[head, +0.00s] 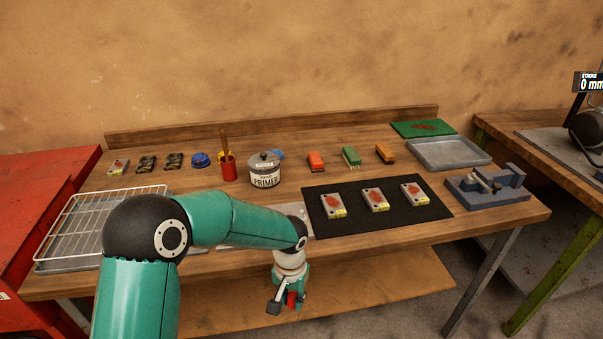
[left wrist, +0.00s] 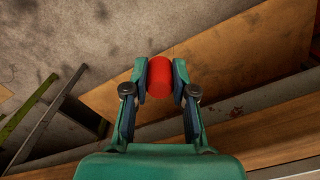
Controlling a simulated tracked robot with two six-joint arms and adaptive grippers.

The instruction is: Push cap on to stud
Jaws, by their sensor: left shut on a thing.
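My left gripper (head: 287,303) hangs in front of the workbench's front edge, pointing down. It is shut on a red cap (left wrist: 160,76), a smooth rounded piece held between the two fingertips in the left wrist view. In the head view only a small red part of the cap (head: 292,298) shows, partly covered by the fingers. I cannot clearly make out the stud. A blue-grey fixture (head: 512,195) with a small metal part in it stands at the right end of the bench. My right gripper is not in view.
The workbench (head: 240,261) carries a black mat (head: 345,225) with three small boxes, a primer can (head: 265,178), a red cup (head: 228,172), several brushes, a grey tray (head: 449,160) and a wire rack (head: 72,220). A lower shelf (head: 370,290) lies below. A red cabinet (head: 35,190) stands left.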

